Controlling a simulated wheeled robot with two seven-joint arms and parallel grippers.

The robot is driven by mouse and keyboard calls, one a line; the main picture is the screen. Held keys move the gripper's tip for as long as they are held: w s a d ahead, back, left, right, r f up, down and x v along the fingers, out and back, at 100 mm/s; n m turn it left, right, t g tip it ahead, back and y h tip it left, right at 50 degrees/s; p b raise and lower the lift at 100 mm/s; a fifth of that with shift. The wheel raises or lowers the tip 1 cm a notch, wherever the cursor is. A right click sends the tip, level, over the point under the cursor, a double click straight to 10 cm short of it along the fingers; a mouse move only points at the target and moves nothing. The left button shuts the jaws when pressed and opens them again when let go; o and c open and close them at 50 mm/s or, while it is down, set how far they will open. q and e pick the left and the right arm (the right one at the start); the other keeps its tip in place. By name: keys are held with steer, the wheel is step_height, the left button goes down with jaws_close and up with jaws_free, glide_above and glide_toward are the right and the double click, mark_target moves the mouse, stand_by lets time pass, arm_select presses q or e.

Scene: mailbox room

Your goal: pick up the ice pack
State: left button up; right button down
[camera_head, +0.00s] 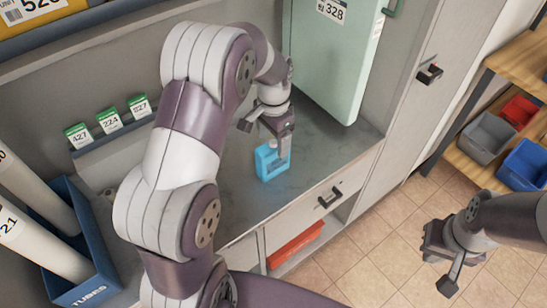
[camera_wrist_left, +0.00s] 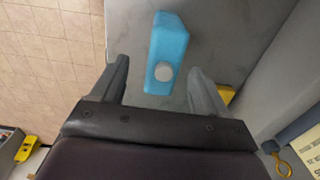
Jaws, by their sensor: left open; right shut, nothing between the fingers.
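The ice pack (camera_head: 266,165) is a bright blue block standing on the grey counter (camera_head: 318,160). In the left wrist view the ice pack (camera_wrist_left: 168,48) has a pale round spot and lies ahead of the fingertips, roughly between their lines. My left gripper (camera_head: 266,128) is just above the ice pack in the head view and partly covers it. It also shows open in the left wrist view (camera_wrist_left: 160,78), with nothing clearly held. My right gripper (camera_head: 446,268) is shut and empty over the tiled floor at the right, far from the ice pack.
A pale green locker box (camera_head: 335,60) stands on the counter behind the ice pack. A drawer front (camera_head: 322,200) is below the counter edge. A blue tubes bin (camera_head: 88,275) is at the left. Shelves with grey (camera_head: 484,138) and blue bins (camera_head: 525,165) stand at the right.

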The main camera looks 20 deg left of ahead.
mark_target(273, 150)
arm_select(q)
steer(key=f, duration=0.4)
steer(key=shift+w+a+f, duration=0.15)
steer(key=shift+w+f, duration=0.15)
steer(key=shift+f, duration=0.5)
steer(key=c, duration=1.3)
steer(key=shift+r, duration=0.1)
